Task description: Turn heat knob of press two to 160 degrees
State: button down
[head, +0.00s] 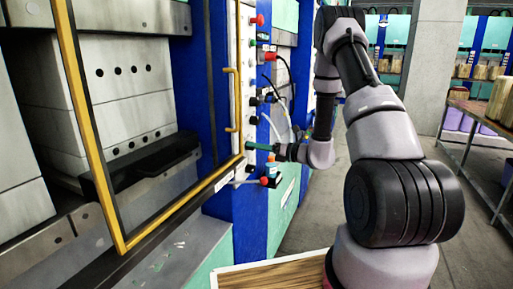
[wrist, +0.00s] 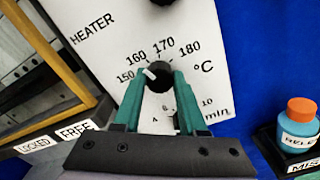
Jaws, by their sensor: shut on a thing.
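The black heat knob (wrist: 159,76) sits on the white HEATER panel (wrist: 95,22) in the wrist view. Its white pointer aims up and left, toward the 150 to 160 part of the scale; its exact reading is hard to tell. My gripper (wrist: 159,88) has its teal fingers closed on either side of the knob. In the head view my gripper (head: 272,149) reaches left to the panel of the press (head: 243,75), its tips at the panel face. The knob itself is hard to make out there.
Several knobs, a red button (head: 258,20) and cables line the panel above my gripper. An orange-capped blue bottle (wrist: 299,118) stands on a small shelf at right. A yellow-framed door (head: 83,115) is at left. FREE and LOCKED labels (wrist: 76,130) show below the panel.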

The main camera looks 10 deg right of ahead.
dwell(0.3)
jog(key=shift+c, duration=2.3)
grip_release()
jog(key=shift+d, duration=0.1)
jog(key=v, duration=1)
jog(key=shift+s+d, duration=0.25)
jog(key=shift+d, duration=0.05)
